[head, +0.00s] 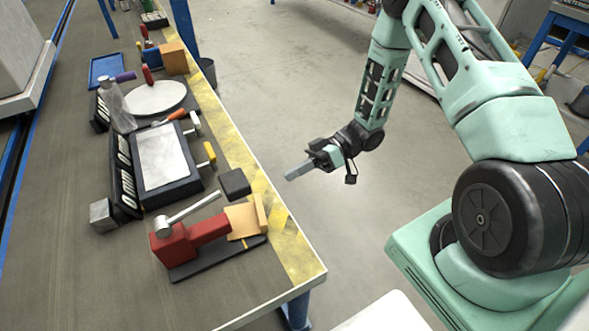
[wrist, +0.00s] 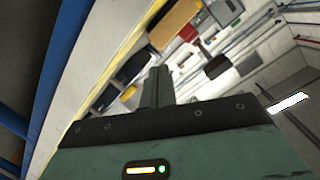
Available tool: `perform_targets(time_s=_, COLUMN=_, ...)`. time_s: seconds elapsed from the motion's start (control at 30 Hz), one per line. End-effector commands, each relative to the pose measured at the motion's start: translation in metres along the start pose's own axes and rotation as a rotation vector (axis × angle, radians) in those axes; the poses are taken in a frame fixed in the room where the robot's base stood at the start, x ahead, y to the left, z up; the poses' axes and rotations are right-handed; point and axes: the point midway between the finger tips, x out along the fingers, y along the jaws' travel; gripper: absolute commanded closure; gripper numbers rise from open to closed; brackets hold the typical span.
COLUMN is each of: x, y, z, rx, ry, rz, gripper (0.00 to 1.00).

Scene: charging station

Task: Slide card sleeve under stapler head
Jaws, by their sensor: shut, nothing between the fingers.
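A red stapler (head: 176,246) with a silver lever and a black lever pad (head: 235,182) stands on a dark base plate near the table's front corner in the head view. A tan card sleeve (head: 244,219) with a raised edge lies at the right end of that plate, beside the red head. Whether its inner edge is under the head, I cannot tell. My gripper (head: 290,175) is shut and empty, off the table's right edge, to the right of and apart from the stapler and sleeve. The wrist view shows its closed fingers (wrist: 157,88).
A dark tray with a pale panel (head: 164,157) sits behind the stapler, with a grey cube (head: 102,216) to its left. Further back are a white disc (head: 155,98), an orange-brown box (head: 173,58) and a blue tray (head: 107,71). Open floor lies right of the table.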

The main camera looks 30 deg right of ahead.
Motion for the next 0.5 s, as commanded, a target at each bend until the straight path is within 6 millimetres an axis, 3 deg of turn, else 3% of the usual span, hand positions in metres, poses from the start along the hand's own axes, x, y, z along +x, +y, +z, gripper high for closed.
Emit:
perform_targets(time_s=0.27, x=0.015, y=0.000, z=0.001, rx=0.081, ry=-0.002, rz=-0.001, gripper=1.00)
perform_targets(time_s=0.5, x=0.042, y=0.000, z=0.002, rx=0.080, ry=-0.002, rz=-0.002, gripper=1.00)
